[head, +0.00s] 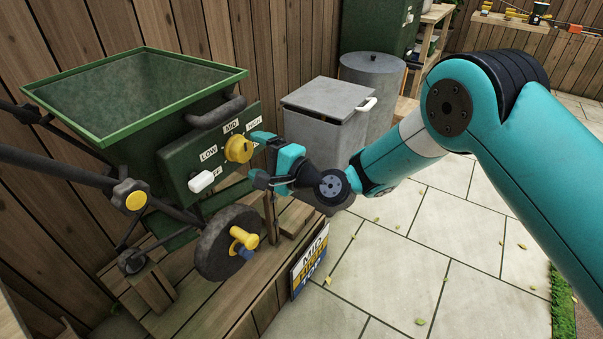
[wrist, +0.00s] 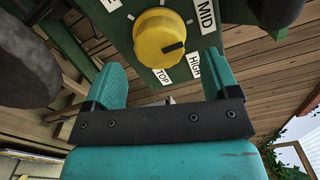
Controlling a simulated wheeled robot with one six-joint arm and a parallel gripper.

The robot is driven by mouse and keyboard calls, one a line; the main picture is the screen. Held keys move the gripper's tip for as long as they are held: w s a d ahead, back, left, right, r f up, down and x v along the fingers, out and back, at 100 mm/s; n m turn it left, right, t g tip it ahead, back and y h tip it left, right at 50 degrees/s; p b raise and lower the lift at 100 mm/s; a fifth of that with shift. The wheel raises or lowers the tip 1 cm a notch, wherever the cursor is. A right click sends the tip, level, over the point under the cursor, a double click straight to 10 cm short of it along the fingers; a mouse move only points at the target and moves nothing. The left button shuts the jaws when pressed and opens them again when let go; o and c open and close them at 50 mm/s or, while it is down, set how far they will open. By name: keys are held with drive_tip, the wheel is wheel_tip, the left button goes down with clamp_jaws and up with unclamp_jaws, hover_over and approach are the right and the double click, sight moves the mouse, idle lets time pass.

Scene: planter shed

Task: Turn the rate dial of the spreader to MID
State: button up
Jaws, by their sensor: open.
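The green spreader (head: 140,90) stands on a wooden platform at the left of the head view. Its rate dial (head: 238,148) is a round yellow knob on the front panel, with white labels including LOW, MID and HIGH around it. In the wrist view the dial (wrist: 160,38) has a dark pointer mark on its right side, directed roughly between the MID (wrist: 205,14) and HIGH (wrist: 194,65) labels. My gripper (head: 261,158) is open just in front of the dial. In the wrist view its fingers (wrist: 160,82) are either side, with the dial beyond the tips; contact is not visible.
A white knob (head: 201,181) sits low on the same panel. A dark wheel (head: 228,245) and a sign board (head: 310,262) are below. A grey lidded bin (head: 325,125) and a round bin (head: 372,85) stand behind my gripper. Paving at right is mostly clear.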

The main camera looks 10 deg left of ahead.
drive_tip(key=b+v, duration=0.8)
drive_tip(key=v, duration=0.5)
drive_tip(key=shift+s+d, duration=0.15)
drive_tip(key=shift+d, duration=0.2)
